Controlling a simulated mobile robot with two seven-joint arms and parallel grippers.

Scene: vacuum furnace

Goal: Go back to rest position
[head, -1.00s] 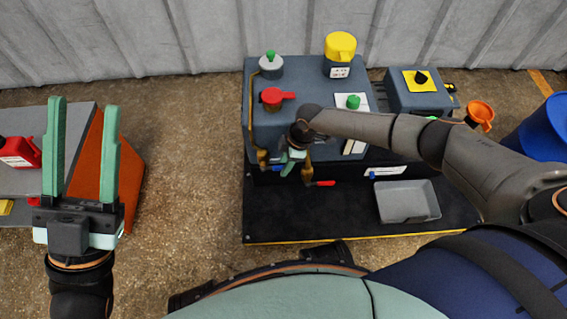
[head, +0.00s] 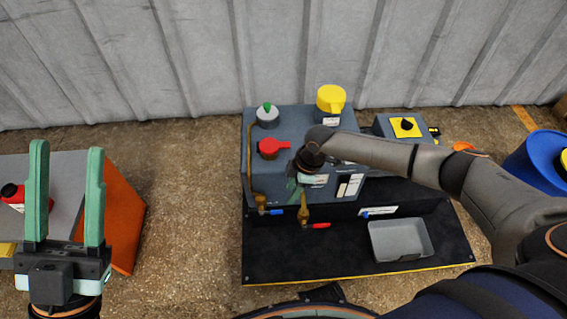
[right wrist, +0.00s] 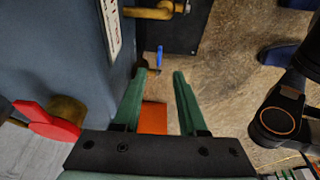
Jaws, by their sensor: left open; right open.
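My left gripper (head: 67,160) is open and empty at the left of the head view, its green fingers pointing up. My right gripper (head: 296,190) is over the front of the grey furnace unit (head: 253,160), partly hidden under its own wrist. In the right wrist view, my right gripper (right wrist: 160,75) is open with nothing between its fingers. The unit's side wall (right wrist: 75,50) stands close to its left finger, and a red handle (right wrist: 48,122) is at the lower left there.
A red valve handle (head: 274,146) and yellow cap (head: 331,99) top the unit. Brass valves with blue (head: 273,212) and red (head: 320,225) handles hang at its front. A grey tray (head: 400,240) lies on the black base (head: 300,265). A blue barrel (head: 535,160) stands right.

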